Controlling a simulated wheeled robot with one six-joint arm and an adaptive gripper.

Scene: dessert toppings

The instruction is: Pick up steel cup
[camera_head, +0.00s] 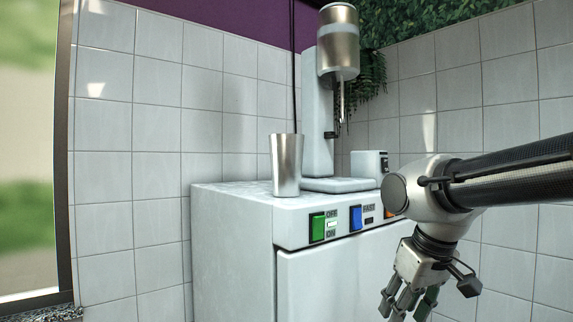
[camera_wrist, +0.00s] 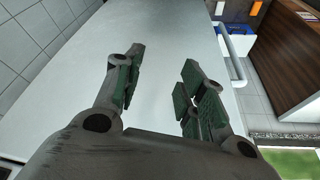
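The steel cup (camera_head: 287,165) stands upright on the front left part of the white cabinet top, left of the mixer, in the head view. It is shiny and tapers toward its base. My gripper (camera_head: 408,308) hangs fingers-down in front of the cabinet, to the right of the cup and lower than it, well apart from it. In the wrist view my gripper (camera_wrist: 160,68) has its green-padded fingers spread with nothing between them. The cup does not show in the wrist view.
The white cabinet (camera_head: 232,250) has a green switch (camera_head: 318,227) and a blue switch (camera_head: 355,217) on its front. A mixer (camera_head: 318,120) with a steel head stands behind and right of the cup. A small white box (camera_head: 369,164) is beside it. Tiled walls close the back.

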